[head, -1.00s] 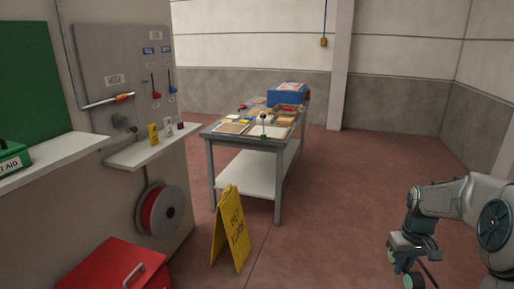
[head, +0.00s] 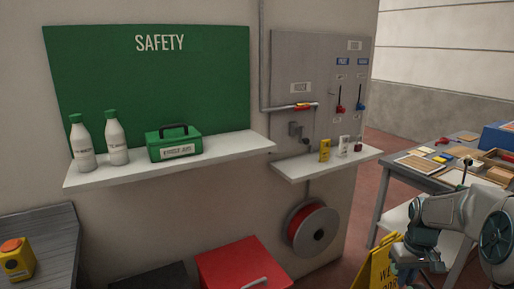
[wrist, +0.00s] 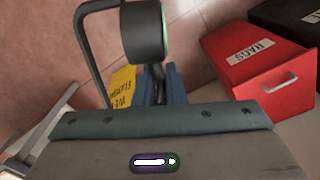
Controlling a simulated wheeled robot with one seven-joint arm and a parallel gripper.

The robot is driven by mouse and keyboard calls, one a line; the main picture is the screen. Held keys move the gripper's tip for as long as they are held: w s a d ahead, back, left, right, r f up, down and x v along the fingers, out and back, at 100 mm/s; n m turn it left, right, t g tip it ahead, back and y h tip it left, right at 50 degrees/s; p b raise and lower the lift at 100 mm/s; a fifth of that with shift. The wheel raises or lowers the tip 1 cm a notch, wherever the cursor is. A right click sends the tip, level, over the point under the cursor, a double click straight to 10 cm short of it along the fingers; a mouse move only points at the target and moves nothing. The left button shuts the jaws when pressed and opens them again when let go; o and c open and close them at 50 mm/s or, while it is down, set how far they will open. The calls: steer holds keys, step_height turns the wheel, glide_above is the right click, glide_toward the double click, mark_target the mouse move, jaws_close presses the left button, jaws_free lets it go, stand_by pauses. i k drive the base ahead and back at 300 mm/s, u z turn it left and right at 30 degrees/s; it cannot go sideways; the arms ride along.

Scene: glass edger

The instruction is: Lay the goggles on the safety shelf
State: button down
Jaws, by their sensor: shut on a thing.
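The safety shelf (head: 235,150) is a white ledge under the green SAFETY board (head: 150,95). Two white bottles (head: 115,142) and a green first-aid box (head: 173,145) stand on it. Bare shelf shows right of the box. In the wrist view, my gripper (wrist: 161,85) has blue fingers shut on the goggles (wrist: 145,38), seen as a dark round cup with a green rim and a grey band looping left. In the head view my gripper is low at the right, well away from the shelf; its fingers and the goggles are hard to make out.
A smaller white shelf (head: 295,170) with small bottles is right of the safety shelf. Below are a hose reel (head: 313,228), a red bin (head: 235,262) labelled RAGS in the wrist view (wrist: 258,58), and a yellow floor sign (head: 373,268). A workbench (head: 400,182) stands right.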

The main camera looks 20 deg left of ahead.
mark_target(239, 143)
steer(key=u, duration=0.65)
steer(key=i, duration=0.9)
steer(key=u, duration=0.5)
